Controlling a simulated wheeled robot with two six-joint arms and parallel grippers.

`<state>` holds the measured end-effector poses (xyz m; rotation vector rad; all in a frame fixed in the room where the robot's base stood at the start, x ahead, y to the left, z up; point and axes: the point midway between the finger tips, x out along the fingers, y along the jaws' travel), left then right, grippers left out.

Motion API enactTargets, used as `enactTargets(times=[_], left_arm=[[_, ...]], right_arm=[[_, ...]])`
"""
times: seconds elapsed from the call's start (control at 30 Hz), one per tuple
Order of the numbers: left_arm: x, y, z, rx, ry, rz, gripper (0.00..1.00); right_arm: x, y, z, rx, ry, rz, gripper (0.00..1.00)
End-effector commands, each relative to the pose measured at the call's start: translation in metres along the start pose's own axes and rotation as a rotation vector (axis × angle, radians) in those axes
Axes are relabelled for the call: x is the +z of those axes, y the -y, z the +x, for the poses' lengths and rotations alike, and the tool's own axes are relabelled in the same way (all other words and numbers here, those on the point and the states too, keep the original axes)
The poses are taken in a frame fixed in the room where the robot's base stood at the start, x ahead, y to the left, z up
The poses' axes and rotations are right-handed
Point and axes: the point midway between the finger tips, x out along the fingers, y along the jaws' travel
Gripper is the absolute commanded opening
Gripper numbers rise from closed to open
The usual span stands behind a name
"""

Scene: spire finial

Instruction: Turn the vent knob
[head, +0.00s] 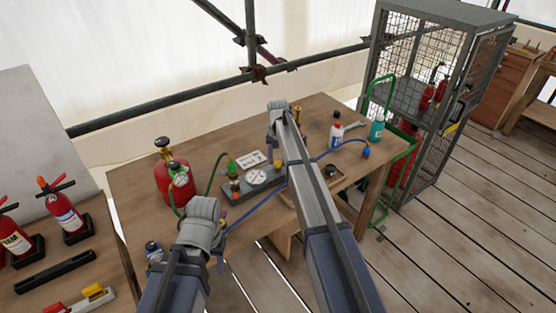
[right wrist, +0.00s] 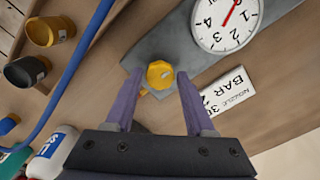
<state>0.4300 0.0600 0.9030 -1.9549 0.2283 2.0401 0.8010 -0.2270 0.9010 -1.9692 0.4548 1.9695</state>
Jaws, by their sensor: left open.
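A yellow vent knob (right wrist: 160,75) sits on the grey gauge block (right wrist: 188,75) in the right wrist view. My right gripper (right wrist: 159,78) has its two purple fingers spread on either side of the knob, with a narrow gap showing at each side. In the head view my right gripper (head: 274,150) is partly hidden by its own arm, at the right end of the block (head: 237,190). A round white gauge (head: 256,177) with a red needle is on the block. My left gripper (head: 221,225) is open near the table's front edge, mostly hidden by its wrist.
A red cylinder (head: 174,182) stands left of the block. A blue hose (head: 256,209) crosses the table. A white bottle (head: 336,133) and a teal bottle (head: 377,129) stand at the right. A nozzle card (right wrist: 228,92) lies beside the block. A wire cage (head: 428,90) stands behind right.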

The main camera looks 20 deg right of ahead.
Motion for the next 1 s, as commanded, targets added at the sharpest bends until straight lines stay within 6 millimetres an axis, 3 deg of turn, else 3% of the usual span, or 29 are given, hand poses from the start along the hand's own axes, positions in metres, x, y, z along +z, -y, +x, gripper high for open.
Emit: enactTargets(times=[0.17, 0.57, 1.0], left_arm=[[0.000, 0.000, 0.000, 0.000, 0.000, 0.000, 0.50], [0.000, 0.001, -0.006, 0.000, 0.000, 0.000, 0.50], [0.003, 0.005, -0.057, 0.000, 0.000, 0.000, 0.50]], right_arm=[[0.000, 0.000, 0.000, 0.000, 0.000, -0.001, 0.73], [0.000, 0.000, -0.006, 0.000, 0.000, -0.002, 0.73], [0.000, 0.000, -0.057, 0.000, 0.000, -0.001, 0.73]])
